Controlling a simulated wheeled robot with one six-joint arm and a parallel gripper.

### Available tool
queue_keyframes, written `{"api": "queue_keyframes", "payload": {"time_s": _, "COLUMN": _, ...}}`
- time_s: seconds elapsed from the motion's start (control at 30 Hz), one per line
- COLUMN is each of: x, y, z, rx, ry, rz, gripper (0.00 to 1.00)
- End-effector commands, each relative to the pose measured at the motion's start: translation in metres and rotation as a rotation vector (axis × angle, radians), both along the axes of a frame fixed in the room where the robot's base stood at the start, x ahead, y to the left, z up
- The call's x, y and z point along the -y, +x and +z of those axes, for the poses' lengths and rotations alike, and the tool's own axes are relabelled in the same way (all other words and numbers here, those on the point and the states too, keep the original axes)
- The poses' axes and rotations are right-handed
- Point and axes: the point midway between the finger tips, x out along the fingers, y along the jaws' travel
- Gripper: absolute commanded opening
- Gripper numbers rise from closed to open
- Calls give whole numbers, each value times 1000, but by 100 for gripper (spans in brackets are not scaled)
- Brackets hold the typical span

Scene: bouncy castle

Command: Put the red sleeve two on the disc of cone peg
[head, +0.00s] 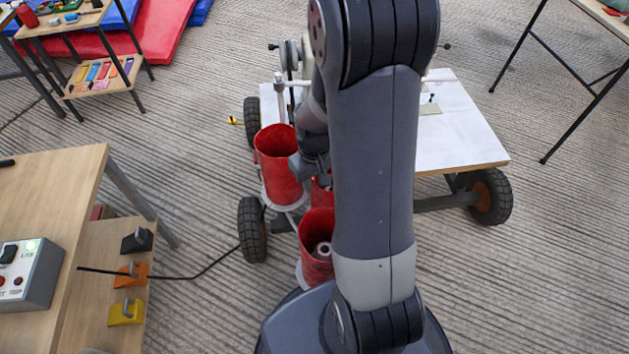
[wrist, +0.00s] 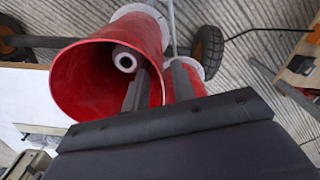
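A red sleeve (head: 277,170) stands upright at the left of the group in the head view, over a white disc (head: 297,207). My gripper (wrist: 157,78) straddles the sleeve's near wall, one finger inside and one outside. The fingers look apart, with a gap wider than the thin wall. Whether the sleeve rests on its disc is hard to tell.
The pegs are beside a wheeled cart with a white top (head: 460,125). A wooden table with a control box (head: 28,275) and a lower shelf of coloured blocks is at the left. A cable (head: 190,275) runs across the floor.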

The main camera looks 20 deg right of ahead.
Motion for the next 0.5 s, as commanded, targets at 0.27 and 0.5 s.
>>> {"api": "queue_keyframes", "payload": {"time_s": 0.27, "x": 0, "y": 1, "z": 64, "rx": 6, "ry": -1, "rz": 0, "gripper": 25}}
{"api": "queue_keyframes", "payload": {"time_s": 0.5, "x": 0, "y": 1, "z": 103, "rx": 3, "ry": -1, "rz": 0, "gripper": 25}}
